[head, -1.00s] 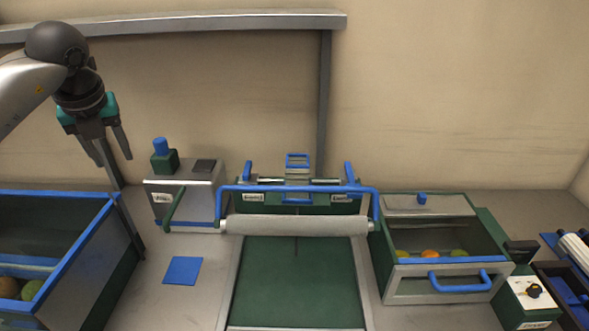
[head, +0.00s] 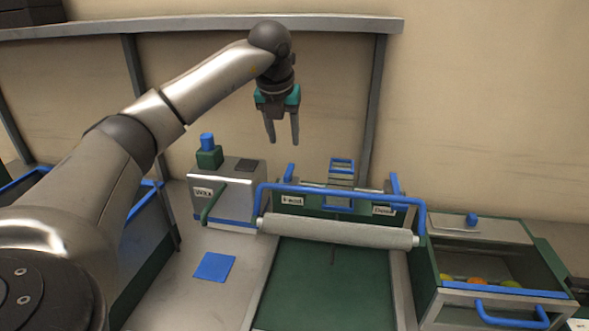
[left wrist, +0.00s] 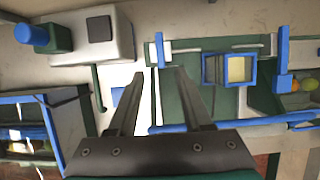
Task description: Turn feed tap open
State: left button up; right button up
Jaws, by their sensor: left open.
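The feed tap (head: 289,173) is a blue upright lever at the left end of the green unit, above a label that seems to read Feed (head: 292,201). It also shows in the left wrist view (left wrist: 160,48). My left gripper (head: 283,141) is open and empty, pointing down above and apart from the feed tap. In the left wrist view the two fingers (left wrist: 159,74) are spread, with the feed tap ahead between their tips. A similar blue lever (head: 395,185) stands at the unit's right end. My right gripper is not in view.
A grey box (head: 240,190) with a blue-capped knob (head: 207,142) stands left of the taps. A blue bar (head: 340,191) and a pale roller (head: 335,232) cross in front. A fruit bin (head: 505,255) is at right. Grey posts and a rail are behind.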

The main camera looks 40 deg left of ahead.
aim_at(289, 170)
pick_arm(q)
jog(key=x, duration=1.2)
jog(key=shift+w+f+b, duration=0.1)
jog(key=shift+f+b, duration=0.05)
jog(key=shift+b, duration=0.15)
grip_shut()
